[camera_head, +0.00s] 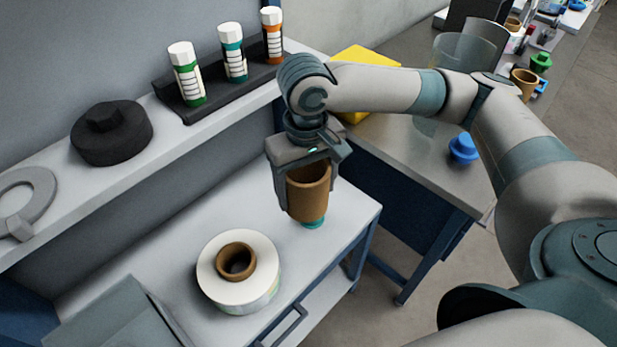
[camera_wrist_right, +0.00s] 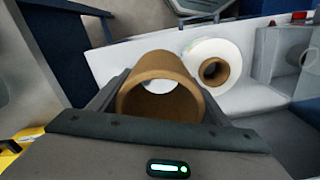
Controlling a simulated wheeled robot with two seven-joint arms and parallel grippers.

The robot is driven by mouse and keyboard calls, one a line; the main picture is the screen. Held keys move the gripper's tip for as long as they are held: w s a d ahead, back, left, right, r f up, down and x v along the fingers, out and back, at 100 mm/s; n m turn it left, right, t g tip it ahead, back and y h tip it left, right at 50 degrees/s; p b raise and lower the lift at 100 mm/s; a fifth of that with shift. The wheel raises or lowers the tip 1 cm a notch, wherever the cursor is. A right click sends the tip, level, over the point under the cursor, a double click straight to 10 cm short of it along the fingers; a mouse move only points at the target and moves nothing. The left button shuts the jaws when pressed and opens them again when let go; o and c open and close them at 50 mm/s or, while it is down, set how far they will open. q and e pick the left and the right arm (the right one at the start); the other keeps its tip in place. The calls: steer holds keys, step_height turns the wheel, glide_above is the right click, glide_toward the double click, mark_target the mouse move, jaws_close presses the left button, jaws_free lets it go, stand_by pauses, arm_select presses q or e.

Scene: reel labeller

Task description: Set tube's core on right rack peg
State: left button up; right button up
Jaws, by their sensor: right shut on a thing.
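My right gripper (camera_head: 308,190) is shut on a brown cardboard core (camera_head: 309,187), held upright above the right end of the white bench. In the right wrist view the same core (camera_wrist_right: 160,68) sits between the two fingers (camera_wrist_right: 160,100), its hollow end facing the camera. A small teal piece (camera_head: 313,224) shows just under the core; I cannot tell whether they touch. A dark rack (camera_head: 215,103) on the shelf bears white-capped tubes with green (camera_head: 186,73), teal (camera_head: 233,52) and orange (camera_head: 272,35) bands. No bare rack peg is clear. My left gripper is out of view.
A white label reel (camera_head: 210,268) with a brown core (camera_head: 236,262) lies on the bench (camera_head: 180,235), left of my gripper. A black round part (camera_head: 111,134) and a grey ring (camera_head: 25,196) rest on the shelf. A side table (camera_head: 410,150) holds a blue knob (camera_head: 463,148).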

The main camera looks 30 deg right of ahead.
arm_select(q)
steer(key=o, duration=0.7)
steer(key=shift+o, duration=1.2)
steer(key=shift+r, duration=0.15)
arm_select(e)
steer(key=w+f+n+p, duration=0.4)
steer(key=w+n+p, duration=0.1)
steer(key=w+p, duration=0.35)
arm_select(q)
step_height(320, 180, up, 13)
steer(key=p, duration=0.5)
arm_select(e)
steer(key=w+d+f+n, duration=0.2)
steer(key=d+f+n, duration=0.3)
steer(key=d+f, duration=0.2)
steer(key=shift+w+f+n, duration=0.2)
steer(key=shift+f+n, duration=0.1)
steer(key=shift+f, duration=0.4)
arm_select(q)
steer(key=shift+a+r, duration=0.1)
arm_select(e)
steer(key=shift+d, duration=0.1)
